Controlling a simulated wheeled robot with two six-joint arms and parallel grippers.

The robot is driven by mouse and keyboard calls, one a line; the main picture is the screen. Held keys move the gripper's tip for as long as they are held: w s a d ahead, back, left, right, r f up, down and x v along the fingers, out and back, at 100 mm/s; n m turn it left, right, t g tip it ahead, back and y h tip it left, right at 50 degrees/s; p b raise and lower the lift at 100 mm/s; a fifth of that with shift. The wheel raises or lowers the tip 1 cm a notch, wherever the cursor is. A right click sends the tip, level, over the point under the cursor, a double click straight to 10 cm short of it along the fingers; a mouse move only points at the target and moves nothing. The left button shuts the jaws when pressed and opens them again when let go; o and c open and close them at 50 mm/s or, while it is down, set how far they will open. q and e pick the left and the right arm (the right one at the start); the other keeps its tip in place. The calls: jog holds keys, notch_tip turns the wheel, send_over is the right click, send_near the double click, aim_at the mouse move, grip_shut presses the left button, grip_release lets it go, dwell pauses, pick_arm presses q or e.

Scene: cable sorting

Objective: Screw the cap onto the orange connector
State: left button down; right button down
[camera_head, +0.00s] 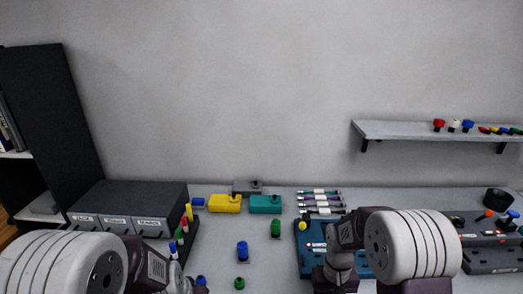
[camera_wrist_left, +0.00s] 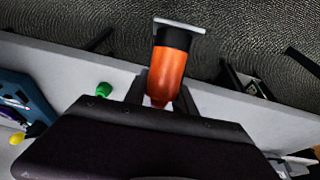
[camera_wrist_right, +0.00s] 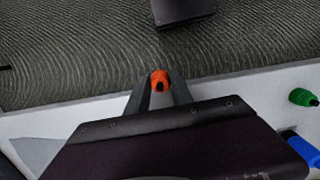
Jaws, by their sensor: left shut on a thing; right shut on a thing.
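My left gripper (camera_wrist_left: 163,98) is shut on the orange connector (camera_wrist_left: 170,68), a smooth orange cylinder with a black collar at its far end. A light grey flat piece shows at the end of that collar. My right gripper (camera_wrist_right: 159,96) is shut on a small orange ribbed piece with a dark centre, which looks like the cap (camera_wrist_right: 160,76). Both held pieces appear above the floor, beyond the table's front edge. They are apart, each showing only in its own wrist view. In the head view both gripper tips are out of sight.
Green (camera_head: 240,284) and blue (camera_head: 242,251) connectors stand on the table (camera_head: 215,262). A blue panel (camera_head: 312,262) lies by my right arm. Grey labelled drawers (camera_head: 120,205) stand left, yellow (camera_head: 225,204) and teal (camera_head: 265,204) boxes behind. A wall shelf (camera_head: 400,130) holds small coloured parts.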

jog(key=shift+w, duration=0.15)
pick_arm(q)
jog(key=shift+w+a+f, duration=0.3)
jog(key=shift+w+f, duration=0.15)
jog(key=shift+f, duration=0.25)
jog(key=shift+d, duration=0.1)
jog(key=w+d+m+h, duration=0.1)
jog(key=d+m, duration=0.3)
jog(key=d, duration=0.1)
jog(key=w+d+m+g+h, duration=0.1)
jog(key=d+m, duration=0.3)
jog(key=d, duration=0.2)
jog(key=w+d+m+g+h, duration=0.1)
jog(key=w+d+m, duration=0.1)
jog(key=d+m, duration=0.2)
jog(key=shift+w+d+r+m, duration=0.1)
jog(key=shift+d+m, duration=0.2)
jog(key=shift+d, duration=0.7)
